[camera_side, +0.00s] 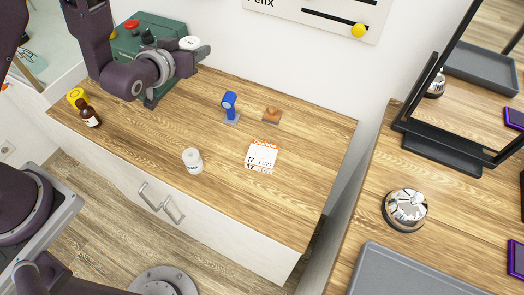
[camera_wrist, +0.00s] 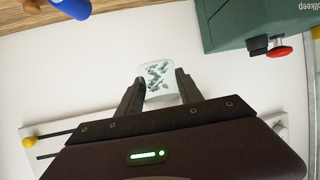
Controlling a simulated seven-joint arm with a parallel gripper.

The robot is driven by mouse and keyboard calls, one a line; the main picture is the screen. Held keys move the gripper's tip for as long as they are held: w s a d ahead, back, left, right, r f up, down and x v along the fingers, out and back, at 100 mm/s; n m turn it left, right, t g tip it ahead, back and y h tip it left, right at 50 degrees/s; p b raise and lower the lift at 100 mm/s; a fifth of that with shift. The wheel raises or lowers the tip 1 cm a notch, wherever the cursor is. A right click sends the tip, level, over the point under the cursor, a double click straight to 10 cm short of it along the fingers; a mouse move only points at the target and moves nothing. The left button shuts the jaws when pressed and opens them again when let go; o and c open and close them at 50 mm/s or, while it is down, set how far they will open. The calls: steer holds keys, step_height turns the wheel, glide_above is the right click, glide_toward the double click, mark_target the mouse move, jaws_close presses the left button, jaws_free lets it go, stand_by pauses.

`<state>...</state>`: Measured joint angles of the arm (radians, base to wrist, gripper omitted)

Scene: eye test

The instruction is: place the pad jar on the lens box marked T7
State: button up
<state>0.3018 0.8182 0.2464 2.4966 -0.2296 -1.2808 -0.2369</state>
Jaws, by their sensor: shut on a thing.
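My gripper (camera_wrist: 160,82) is shut on a pale cup-like piece (camera_wrist: 157,80) with dark green flecks. In the side view the held piece (camera_side: 189,43) shows as a white round shape in front of the green case, clear of the wooden counter. A white jar (camera_side: 193,161) with a small dark label stands upright near the counter's front edge, apart from my gripper. I cannot tell which of the two is the pad jar. A flat white box (camera_side: 262,157) with an orange band lies right of the jar; its mark reads like "17" or "T7". Nothing rests on it.
A green case (camera_side: 145,36) with a red knob stands behind my gripper. A brown bottle (camera_side: 90,116) and a yellow item (camera_side: 77,97) stand at left. A blue-handled stamp (camera_side: 229,106) and a wooden stamp (camera_side: 272,114) stand behind the box.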

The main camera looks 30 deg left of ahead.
steer(key=d+m+h, duration=0.6)
steer(key=d+h, duration=0.1)
steer(key=d, duration=0.6)
steer(key=m+g+h, duration=0.7)
steer(key=m+h, duration=0.1)
steer(key=m, duration=0.1)
glide_above(264, 153)
step_height(264, 153, down, 14)
steer(key=shift+r, duration=0.1)
steer(key=shift+f, duration=0.35)
steer(key=shift+f, duration=0.15)
steer(key=o, duration=1.4)
